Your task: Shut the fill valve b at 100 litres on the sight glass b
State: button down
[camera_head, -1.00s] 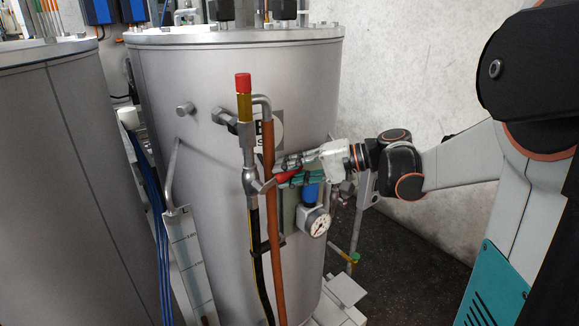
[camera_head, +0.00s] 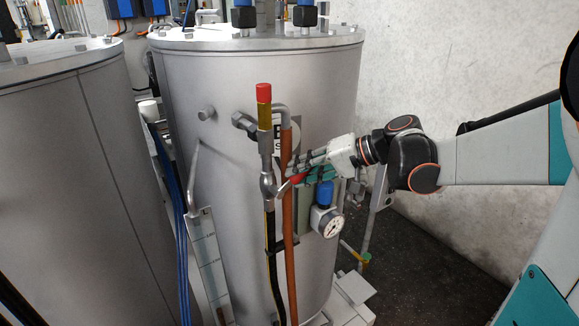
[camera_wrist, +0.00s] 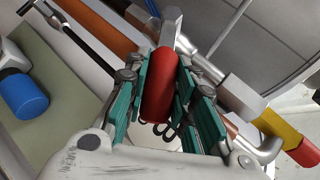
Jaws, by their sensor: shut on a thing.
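Fill valve b (camera_head: 268,184) sits on the pipe at the front of the large steel tank. Its lever has a red handle (camera_wrist: 160,88) that points right and slightly up in the head view. My gripper (camera_head: 302,171) is shut on this handle; in the wrist view its teal pads lie on both sides of it. Sight glass b (camera_head: 208,262) is a pale scaled strip low on the tank's left front, left of the valve. Its lower end is cut off by the picture edge, and I cannot read its marks or the liquid level.
The steel tank (camera_head: 237,100) fills the middle, with a second tank (camera_head: 70,190) at left. A round gauge (camera_head: 332,223) and a blue cap (camera_head: 325,194) hang just below my gripper. An orange hose (camera_head: 288,240) runs down beside the valve. Floor shows at right.

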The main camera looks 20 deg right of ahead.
jog(key=c, duration=1.3)
grip_release()
jog(key=s+d, duration=0.3)
jog(key=d, duration=0.1)
jog(key=s+d+r, duration=0.1)
jog(key=s+d, duration=0.3)
jog(key=s+d+r, duration=0.1)
jog(key=s+d, duration=0.3)
jog(key=shift+r, duration=0.2)
